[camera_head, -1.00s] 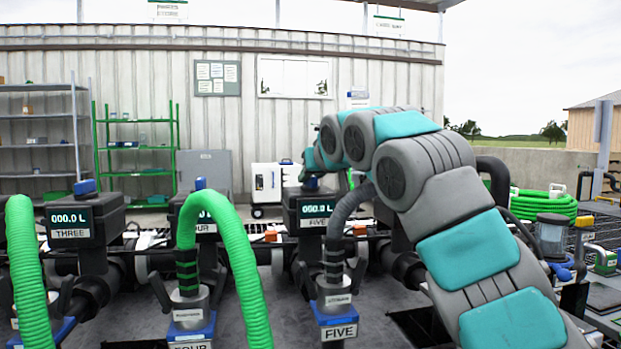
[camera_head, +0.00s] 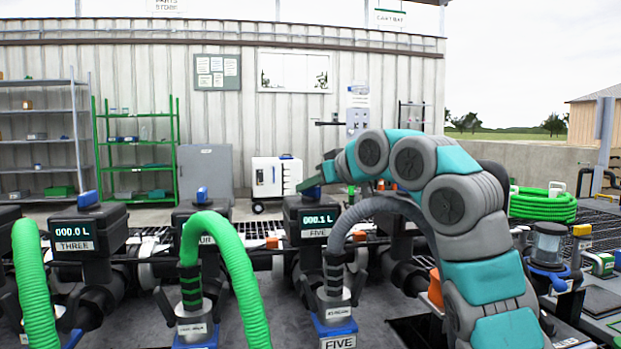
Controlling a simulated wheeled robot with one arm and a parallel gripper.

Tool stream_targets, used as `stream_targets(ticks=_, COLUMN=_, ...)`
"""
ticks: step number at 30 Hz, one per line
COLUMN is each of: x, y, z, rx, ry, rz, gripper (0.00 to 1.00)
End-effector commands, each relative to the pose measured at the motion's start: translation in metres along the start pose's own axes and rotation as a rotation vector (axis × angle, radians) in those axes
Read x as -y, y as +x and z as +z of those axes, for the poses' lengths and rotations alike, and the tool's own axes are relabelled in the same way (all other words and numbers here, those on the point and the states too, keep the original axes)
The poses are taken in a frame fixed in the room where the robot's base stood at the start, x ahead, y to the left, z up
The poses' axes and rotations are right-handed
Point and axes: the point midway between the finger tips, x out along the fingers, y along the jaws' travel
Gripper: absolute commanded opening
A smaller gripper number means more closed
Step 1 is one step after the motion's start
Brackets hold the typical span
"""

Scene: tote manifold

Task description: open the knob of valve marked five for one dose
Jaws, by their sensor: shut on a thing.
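The valve marked FIVE has a black meter box (camera_head: 303,208) with a lit display that reads 000.1 L. My gripper (camera_head: 311,187) is on top of this box, at the far end of my teal and grey arm. It is shut on the knob of valve five, which it hides. A grey hose (camera_head: 372,208) rises from the fitting below, above a blue base with a FIVE label (camera_head: 338,342). My arm arches over this hose from the right.
Valve three (camera_head: 88,235), reading 000.0 L, and valve four (camera_head: 201,213) stand to the left with blue knobs on top. Green hoses (camera_head: 232,258) arch in front of them.

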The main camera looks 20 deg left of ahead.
Motion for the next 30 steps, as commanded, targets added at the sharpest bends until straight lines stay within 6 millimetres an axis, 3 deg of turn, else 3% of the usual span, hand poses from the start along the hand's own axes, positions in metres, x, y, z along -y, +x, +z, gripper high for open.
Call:
stream_targets(ticks=16, x=0.0002, y=0.0001, z=0.0004, rx=-0.001, ry=-0.017, rz=-0.035, gripper=0.00)
stream_targets(ticks=17, x=0.0001, y=0.0001, z=0.0004, rx=-0.001, ry=-0.017, rz=-0.035, gripper=0.22)
stream_targets(ticks=24, x=-0.0002, y=0.0002, z=0.0007, rx=0.000, ry=-0.016, rz=-0.034, gripper=0.49)
stream_targets(ticks=30, x=-0.0003, y=0.0002, z=0.0008, rx=0.000, ry=-0.016, rz=-0.034, gripper=0.49)
